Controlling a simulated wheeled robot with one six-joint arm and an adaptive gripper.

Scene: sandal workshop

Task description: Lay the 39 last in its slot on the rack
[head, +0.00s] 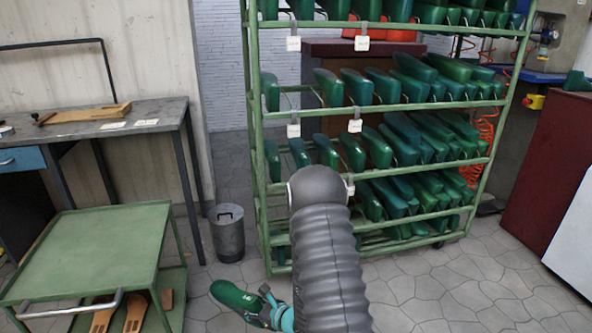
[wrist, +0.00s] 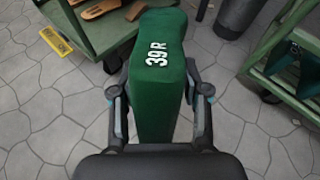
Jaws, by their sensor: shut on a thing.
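The green last marked "39 R" (wrist: 157,85) is between the fingers of my gripper (wrist: 160,100), which is shut on its sides. In the head view the last (head: 238,298) is held low over the floor, left of my arm, and the gripper (head: 272,308) shows beside it. The green rack (head: 257,150) stands ahead, with several shelves of green lasts. White tags hang from its shelf rails. My arm hides part of the lower shelves, and I cannot make out the tag numbers. A bit of the rack (wrist: 290,75) shows at right in the wrist view.
A green trolley (head: 95,250) stands at left with wooden pieces on its lower shelf. A grey bin (head: 228,235) is on the floor between trolley and rack. A workbench (head: 100,120) is behind. A dark red cabinet (head: 555,170) stands at right. Floor in front is clear.

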